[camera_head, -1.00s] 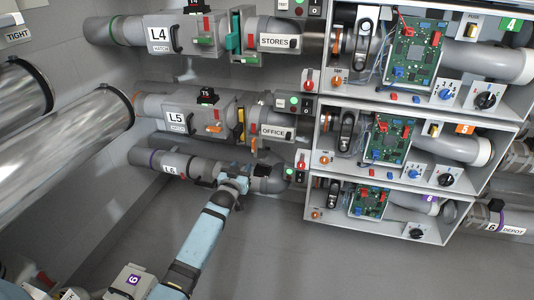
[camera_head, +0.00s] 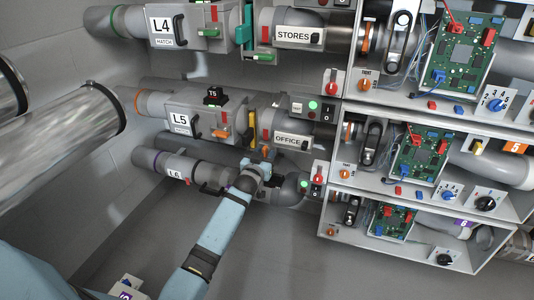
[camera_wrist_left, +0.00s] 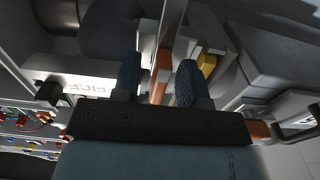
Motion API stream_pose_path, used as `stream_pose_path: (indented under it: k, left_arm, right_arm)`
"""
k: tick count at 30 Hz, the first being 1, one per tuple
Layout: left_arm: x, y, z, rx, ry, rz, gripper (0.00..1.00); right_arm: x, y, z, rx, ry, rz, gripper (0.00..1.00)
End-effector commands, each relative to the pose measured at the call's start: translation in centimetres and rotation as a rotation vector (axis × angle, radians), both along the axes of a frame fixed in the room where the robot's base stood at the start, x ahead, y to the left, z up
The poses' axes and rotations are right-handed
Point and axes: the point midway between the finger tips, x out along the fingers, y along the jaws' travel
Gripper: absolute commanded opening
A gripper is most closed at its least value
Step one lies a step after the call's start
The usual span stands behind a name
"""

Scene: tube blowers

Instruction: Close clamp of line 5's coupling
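Line 5's pipe carries the L5 hatch box (camera_head: 182,122) and the part labelled OFFICE (camera_head: 291,140). Line 5's coupling sits between them, with a yellow plate (camera_head: 241,120) and an orange clamp lever (camera_head: 267,151) at its underside. My left gripper (camera_head: 257,166) reaches up from below to this lever, and its fingers are small and partly hidden in the head view. In the left wrist view the fingers (camera_wrist_left: 158,84) are apart, with the orange lever (camera_wrist_left: 161,72) between them and narrow gaps at both sides. The yellow plate is just right of them there. My right gripper is not in view.
Line 6's pipe (camera_head: 175,165) runs just below, close to my left forearm. Line 4's pipe with STORES (camera_head: 299,36) is above. Open cabinets with circuit boards (camera_head: 420,155) stand at the right.

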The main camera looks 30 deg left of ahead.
Motion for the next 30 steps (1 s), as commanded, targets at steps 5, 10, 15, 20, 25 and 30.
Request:
stream_pose_path:
  k: [5, 10, 15, 20, 25, 30]
  left_arm:
    - [0.03, -0.01, 0.02, 0.0, 0.0, 0.0, 0.39]
    - [0.03, -0.01, 0.04, 0.0, 0.0, 0.0, 0.39]
    - [0.03, 0.0, 0.04, 0.0, 0.0, 0.0, 0.0]
    - [0.03, 0.0, 0.04, 0.0, 0.0, 0.0, 0.0]
    - [0.1, 0.0, 0.11, 0.014, 0.003, 0.0, 0.0]
    - [0.39, 0.01, 0.22, 0.07, 0.017, 0.0, 0.0]
  right_arm:
    - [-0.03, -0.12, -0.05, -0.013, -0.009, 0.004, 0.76]
    - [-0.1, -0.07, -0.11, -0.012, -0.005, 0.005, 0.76]
    - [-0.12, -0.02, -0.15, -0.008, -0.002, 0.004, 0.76]
    - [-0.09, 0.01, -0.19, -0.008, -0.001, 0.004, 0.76]
    - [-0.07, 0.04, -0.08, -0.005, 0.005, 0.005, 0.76]
    - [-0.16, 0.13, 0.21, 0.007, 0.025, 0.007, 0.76]
